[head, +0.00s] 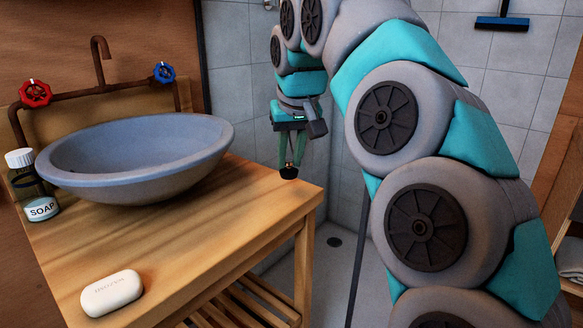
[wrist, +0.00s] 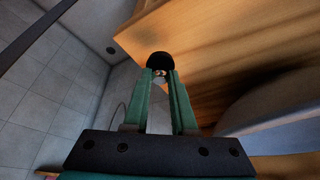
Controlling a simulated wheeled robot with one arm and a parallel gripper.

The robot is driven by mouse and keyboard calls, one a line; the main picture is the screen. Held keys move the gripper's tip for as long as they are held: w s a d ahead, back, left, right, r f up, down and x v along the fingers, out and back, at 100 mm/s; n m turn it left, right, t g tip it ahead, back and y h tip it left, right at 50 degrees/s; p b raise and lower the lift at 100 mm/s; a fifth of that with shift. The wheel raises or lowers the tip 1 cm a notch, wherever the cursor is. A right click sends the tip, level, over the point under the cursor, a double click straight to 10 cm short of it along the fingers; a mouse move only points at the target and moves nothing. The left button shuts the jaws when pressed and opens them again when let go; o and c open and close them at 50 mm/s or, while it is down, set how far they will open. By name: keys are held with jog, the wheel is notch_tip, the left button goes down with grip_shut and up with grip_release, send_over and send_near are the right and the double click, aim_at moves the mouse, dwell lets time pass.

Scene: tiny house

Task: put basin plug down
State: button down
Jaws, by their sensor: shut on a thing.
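The basin plug (head: 289,173) is a small black round piece at the tips of my gripper (head: 291,162). The plug also shows in the wrist view (wrist: 160,61), with the green fingers of my gripper (wrist: 160,76) closed on its small stem. My gripper points down and holds the plug at the back right part of the wooden counter (head: 230,190), near its edge. I cannot tell whether the plug touches the wood. The grey basin (head: 135,160) stands on the counter to the left of the plug.
A white soap bar (head: 111,292) lies at the counter's front, and a soap bottle (head: 34,185) stands left of the basin. Red (head: 35,93) and blue (head: 164,72) tap handles are behind. The counter between basin and right edge is clear. The shower floor lies beyond.

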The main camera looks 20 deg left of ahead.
aim_at(291, 163)
jog(key=shift+w+a, duration=0.1)
jog(key=shift+w, duration=0.25)
jog(key=shift+f, duration=1.8)
jog(key=shift+f, duration=0.15)
jog(key=c, duration=0.7)
grip_release()
jog(key=shift+r, duration=0.2)
jog(key=shift+r, duration=0.25)
jog(key=p+v, duration=0.1)
jog(key=v, duration=1)
jog(key=shift+s+r, duration=0.15)
jog(key=shift+r, duration=0.1)
